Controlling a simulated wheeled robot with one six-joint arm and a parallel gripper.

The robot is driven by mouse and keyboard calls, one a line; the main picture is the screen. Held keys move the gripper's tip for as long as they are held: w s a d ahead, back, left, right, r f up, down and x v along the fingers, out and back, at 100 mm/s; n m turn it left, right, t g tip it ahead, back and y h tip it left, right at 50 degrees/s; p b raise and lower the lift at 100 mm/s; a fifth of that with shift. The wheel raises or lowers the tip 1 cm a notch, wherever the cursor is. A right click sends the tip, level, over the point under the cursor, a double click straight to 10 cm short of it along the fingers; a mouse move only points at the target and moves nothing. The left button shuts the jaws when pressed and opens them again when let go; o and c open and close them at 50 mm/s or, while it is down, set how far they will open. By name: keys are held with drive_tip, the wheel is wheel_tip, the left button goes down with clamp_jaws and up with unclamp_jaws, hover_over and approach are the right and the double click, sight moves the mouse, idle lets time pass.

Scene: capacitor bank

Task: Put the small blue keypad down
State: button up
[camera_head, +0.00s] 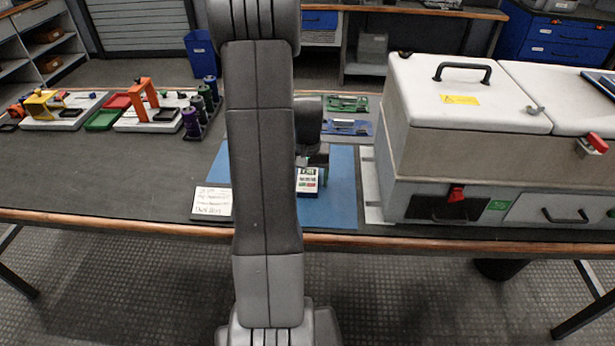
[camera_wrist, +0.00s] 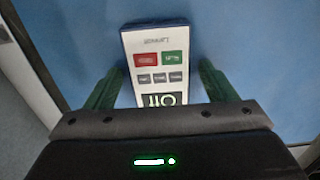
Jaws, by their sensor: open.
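The small keypad (camera_wrist: 157,62) has a white face with a red, a green and several grey buttons, a dark display and a blue edge. It lies on the blue mat (camera_wrist: 240,40), between the two fingers of my gripper (camera_wrist: 160,88). The fingers are open, with a gap on each side of the keypad. In the head view the keypad (camera_head: 308,181) shows just below my gripper (camera_head: 312,160), on the blue mat (camera_head: 341,190). My arm hides part of the mat.
A large grey and white cabinet (camera_head: 465,160) stands right of the mat. A handwritten sign (camera_head: 211,201) lies to the left. Green and blue tool trays (camera_head: 347,127) lie behind. Purple and green cylinders (camera_head: 191,122) and lockout boards stand at the far left.

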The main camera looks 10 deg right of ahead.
sight(308, 179)
wheel_tip(308, 179, up, 12)
drive_tip(key=p, duration=0.1)
drive_tip(key=shift+r, duration=0.15)
drive_tip(key=shift+c, duration=0.2)
idle(1.4)
